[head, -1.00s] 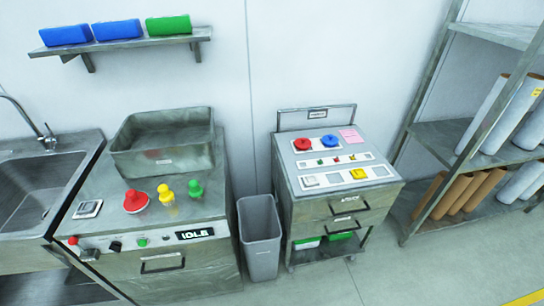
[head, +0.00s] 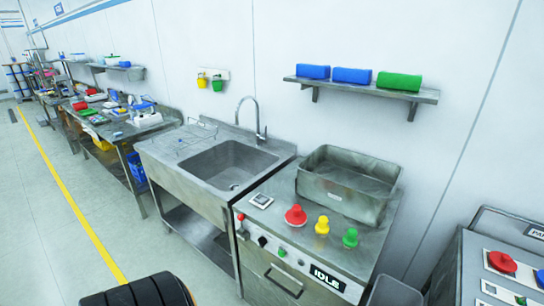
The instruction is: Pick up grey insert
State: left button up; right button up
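I cannot pick out the grey insert for certain. A light grey square piece (head: 496,290) lies on the metal cart (head: 452,270), which is cut off at the right edge of the head view. A small square plate with a pale centre (head: 260,200) lies on the dosing counter, left of a red knobbed piece (head: 296,215). A yellow piece (head: 322,225) and a green piece (head: 350,238) stand beside the red one. Neither of my grippers is in view.
A deep metal bin (head: 350,200) stands on the counter, above a panel reading IDLE (head: 327,278). A sink (head: 228,165) adjoins it on the left. A grey waste bin (head: 395,292) stands between counter and cart. Open floor (head: 50,220) lies at left.

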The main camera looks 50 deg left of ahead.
aim_at(261, 199)
jog(key=u, duration=1.7)
